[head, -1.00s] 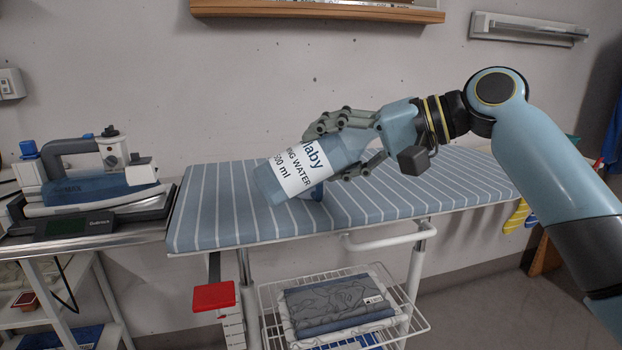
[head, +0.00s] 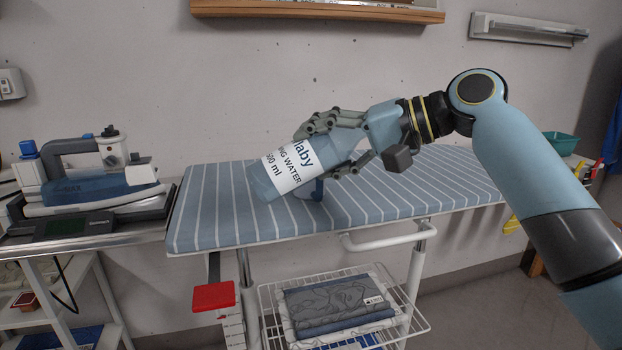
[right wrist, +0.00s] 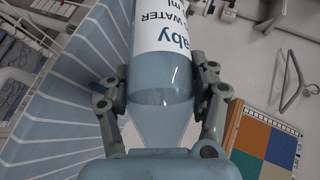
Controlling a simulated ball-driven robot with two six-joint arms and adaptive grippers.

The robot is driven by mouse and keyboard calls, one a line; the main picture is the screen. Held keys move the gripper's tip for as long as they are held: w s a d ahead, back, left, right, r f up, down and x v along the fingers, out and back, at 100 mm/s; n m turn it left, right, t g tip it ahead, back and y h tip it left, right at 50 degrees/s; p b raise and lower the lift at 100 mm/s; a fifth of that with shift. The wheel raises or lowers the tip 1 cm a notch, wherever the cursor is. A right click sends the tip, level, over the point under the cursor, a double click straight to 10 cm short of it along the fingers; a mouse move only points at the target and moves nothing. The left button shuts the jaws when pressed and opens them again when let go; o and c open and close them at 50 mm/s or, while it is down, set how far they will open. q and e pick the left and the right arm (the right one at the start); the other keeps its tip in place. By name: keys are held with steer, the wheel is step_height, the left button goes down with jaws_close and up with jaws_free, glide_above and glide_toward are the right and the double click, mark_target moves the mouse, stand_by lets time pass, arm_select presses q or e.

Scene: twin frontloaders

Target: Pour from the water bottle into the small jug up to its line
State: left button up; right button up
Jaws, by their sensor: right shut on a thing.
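My right gripper (head: 334,146) is shut on the water bottle (head: 258,183), a translucent blue bottle with a white label. In the head view the bottle leans, its wide base toward the lower left and its narrowing end toward my palm. It is held over the striped ironing board; I cannot tell whether it touches. In the right wrist view the bottle (right wrist: 160,98) lies between the fingers, tapering toward the palm. A small blue thing behind the bottle is mostly hidden; I cannot tell whether it is the small jug. My left gripper is not in view.
The striped ironing board (head: 210,205) is otherwise largely clear. A steam iron (head: 95,180) sits on a stand at the left. A red pad (head: 213,296) juts out in front. A wire rack (head: 268,312) with folded cloth is below. A teal bin (head: 561,143) is at the right.

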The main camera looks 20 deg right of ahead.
steer(key=shift+w+a+f+b, duration=0.15)
steer(key=shift+w+a, duration=0.15)
steer(key=shift+w, duration=0.5)
steer(key=shift+w+a+f+b, duration=0.1)
steer(key=shift+w+a+f, duration=0.15)
steer(key=shift+w, duration=0.55)
steer(key=shift+w+a+f+b, duration=0.15)
steer(key=shift+w+a, duration=0.2)
steer(key=shift+w, duration=0.45)
steer(key=shift+w+a+f+b, duration=0.2)
steer(key=shift+w+a+b, duration=0.1)
steer(key=shift+w, duration=0.45)
steer(key=shift+w+a+f+b, duration=0.15)
steer(key=shift+w+a, duration=0.1)
steer(key=shift+w, duration=0.45)
steer(key=shift+w+a+f+b, duration=0.15)
steer(key=shift+w+a+b, duration=0.1)
steer(key=shift+w, duration=0.35)
steer(key=shift+w+a+f+b, duration=0.2)
steer(key=shift+w+b, duration=0.1)
steer(key=shift+w, duration=0.35)
steer(key=shift+w+a+f+b, duration=0.1)
steer(key=shift+w+a+b, duration=0.15)
steer(key=shift+w, duration=0.35)
